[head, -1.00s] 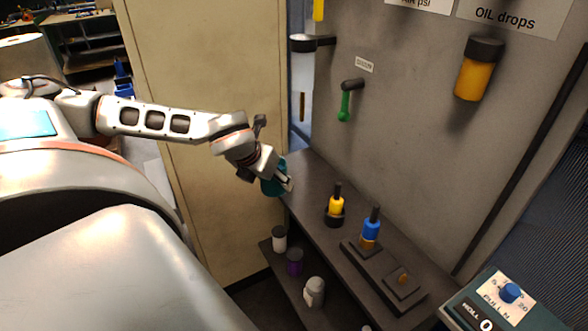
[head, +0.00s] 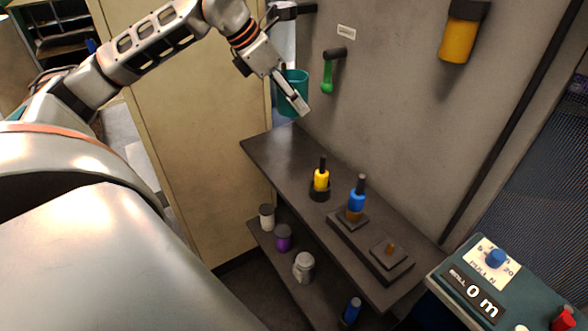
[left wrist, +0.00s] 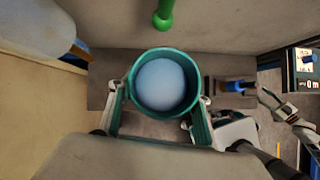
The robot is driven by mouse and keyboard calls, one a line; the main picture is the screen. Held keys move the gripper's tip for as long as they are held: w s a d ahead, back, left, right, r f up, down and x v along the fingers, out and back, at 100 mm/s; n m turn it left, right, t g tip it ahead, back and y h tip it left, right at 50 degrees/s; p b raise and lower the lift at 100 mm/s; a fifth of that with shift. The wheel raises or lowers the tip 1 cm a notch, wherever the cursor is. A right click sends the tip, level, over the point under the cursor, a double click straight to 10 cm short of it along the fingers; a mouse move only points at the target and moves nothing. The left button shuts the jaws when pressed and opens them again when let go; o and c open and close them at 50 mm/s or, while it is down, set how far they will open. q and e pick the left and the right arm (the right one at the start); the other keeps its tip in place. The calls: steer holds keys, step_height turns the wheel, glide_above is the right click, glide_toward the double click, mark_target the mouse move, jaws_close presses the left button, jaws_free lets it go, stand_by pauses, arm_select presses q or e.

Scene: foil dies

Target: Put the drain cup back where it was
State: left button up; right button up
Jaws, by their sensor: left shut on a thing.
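The drain cup (head: 291,80) is teal and open-topped. My left gripper (head: 299,103) is shut on it and holds it upright in the air, above the far left end of the dark shelf (head: 272,143) and close to the grey wall. In the left wrist view the cup (left wrist: 133,94) sits between the two fingers, with a pale bluish round surface inside. In that view, what looks like my right gripper (left wrist: 272,99) shows at the right edge; its jaws are too small to read.
A green-handled lever (head: 327,78) is on the wall just right of the cup. A clear bowl (left wrist: 38,24) hangs at the upper left of the wrist view.

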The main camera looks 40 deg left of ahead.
arm_select(q)
steer(key=shift+d+r, duration=0.15)
steer(key=shift+r, duration=0.05)
steer(key=shift+f, duration=0.3)
step_height(320, 180, down, 15)
steer(key=shift+r+b, duration=0.1)
steer(key=shift+b, duration=0.9)
steer(key=shift+f, duration=2.3)
steer(key=shift+r, duration=0.1)
arm_select(e)
steer(key=shift+s+d+f, duration=0.15)
steer(key=shift+d+f, duration=0.05)
steer(key=shift+f, duration=0.65)
arm_select(q)
steer(key=o, duration=1.2)
steer(key=shift+o, duration=0.2)
